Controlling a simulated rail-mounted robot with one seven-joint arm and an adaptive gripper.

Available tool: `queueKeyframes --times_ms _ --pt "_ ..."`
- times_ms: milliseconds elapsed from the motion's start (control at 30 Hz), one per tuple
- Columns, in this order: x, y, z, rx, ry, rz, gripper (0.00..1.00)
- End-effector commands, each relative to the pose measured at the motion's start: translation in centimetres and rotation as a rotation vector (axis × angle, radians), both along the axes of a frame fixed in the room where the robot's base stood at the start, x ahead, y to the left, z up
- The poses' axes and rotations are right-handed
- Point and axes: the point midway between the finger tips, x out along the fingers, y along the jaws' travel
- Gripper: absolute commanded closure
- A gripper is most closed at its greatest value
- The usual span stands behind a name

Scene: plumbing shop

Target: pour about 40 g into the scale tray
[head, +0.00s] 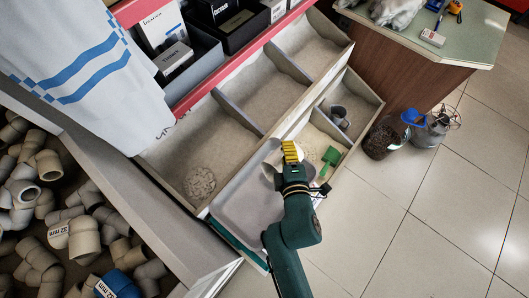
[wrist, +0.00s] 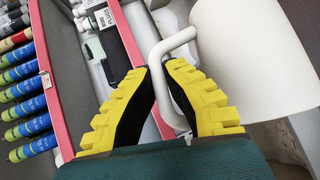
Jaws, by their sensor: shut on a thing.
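My gripper (head: 291,152), with yellow ridged fingers, is over the right edge of the grey scale tray (head: 238,208). In the wrist view my gripper (wrist: 162,72) is shut on the bent handle of a white cup (wrist: 255,55). The cup is right of the fingers there, partly cut off by the frame. In the head view a pale part of the cup (head: 268,173) shows beside my gripper, over the tray; its tilt and contents are hard to tell. The tray rests on a teal-edged base (head: 238,245); the part of it I can see looks empty.
A small bin beyond my gripper holds pale grains and a green scoop (head: 331,156). Another holds a grey cup (head: 340,115).

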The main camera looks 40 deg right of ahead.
Motion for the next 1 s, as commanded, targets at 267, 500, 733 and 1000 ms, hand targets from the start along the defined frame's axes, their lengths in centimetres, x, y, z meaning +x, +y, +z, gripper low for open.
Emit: queueKeyframes --times_ms 267,500,733,1000 --pt "0.0 0.3 0.1 -0.024 -0.009 0.0 1.0" --pt "0.0 0.7 0.2 -0.045 -0.016 0.001 1.0" --pt "0.0 1.0 0.4 -0.064 -0.023 0.003 1.0" --pt "-0.1 1.3 0.5 -0.088 -0.03 0.002 1.0"
